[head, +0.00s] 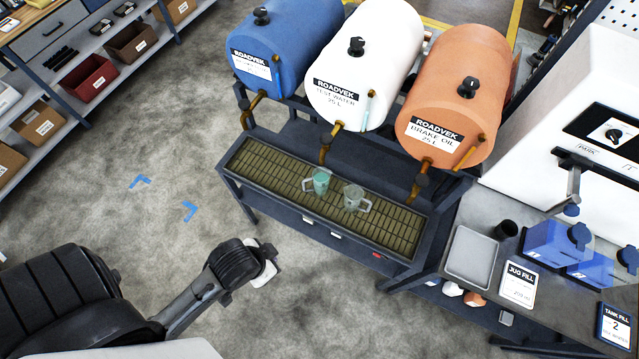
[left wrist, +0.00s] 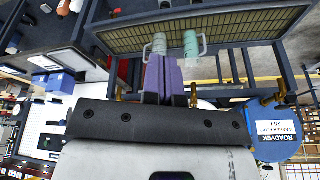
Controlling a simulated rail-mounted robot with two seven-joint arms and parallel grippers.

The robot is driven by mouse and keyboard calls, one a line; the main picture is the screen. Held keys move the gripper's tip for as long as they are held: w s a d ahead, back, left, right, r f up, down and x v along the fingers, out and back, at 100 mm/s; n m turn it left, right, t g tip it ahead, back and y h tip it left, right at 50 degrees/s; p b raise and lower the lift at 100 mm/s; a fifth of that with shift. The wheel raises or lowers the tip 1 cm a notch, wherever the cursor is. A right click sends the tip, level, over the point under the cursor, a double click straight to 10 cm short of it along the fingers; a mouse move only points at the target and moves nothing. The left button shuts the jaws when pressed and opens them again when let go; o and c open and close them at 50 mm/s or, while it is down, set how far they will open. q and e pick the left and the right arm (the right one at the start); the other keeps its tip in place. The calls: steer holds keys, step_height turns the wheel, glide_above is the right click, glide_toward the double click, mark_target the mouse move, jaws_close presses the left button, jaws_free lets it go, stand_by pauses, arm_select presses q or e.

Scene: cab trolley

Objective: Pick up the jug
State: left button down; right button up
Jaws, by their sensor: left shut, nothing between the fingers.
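Two jugs stand side by side on the slatted grate (head: 270,163) of the rack. One is a green jug (head: 320,182) with its handle to the left. The other, right of it, is a clear greyish jug (head: 352,196) with its handle to the right. In the left wrist view the greyish jug (left wrist: 159,44) and the green jug (left wrist: 191,44) show beyond the fingertips. My left gripper (head: 277,252) is in front of the rack, apart from both jugs. Its purple fingers (left wrist: 163,62) are shut with nothing between them. My right gripper is in neither view.
Blue (head: 262,60), white (head: 355,75) and orange (head: 450,105) drums with taps sit above the grate. A bench at the right holds a grey tray (head: 471,256), a jug fill card (head: 518,285) and blue containers (head: 556,245).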

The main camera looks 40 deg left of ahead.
arm_select(q)
steer(key=c, duration=1.8)
jaws_free()
steer(key=shift+c, duration=0.2)
steer(key=o, duration=1.8)
steer(key=shift+o, duration=0.2)
steer(key=shift+w, duration=0.1)
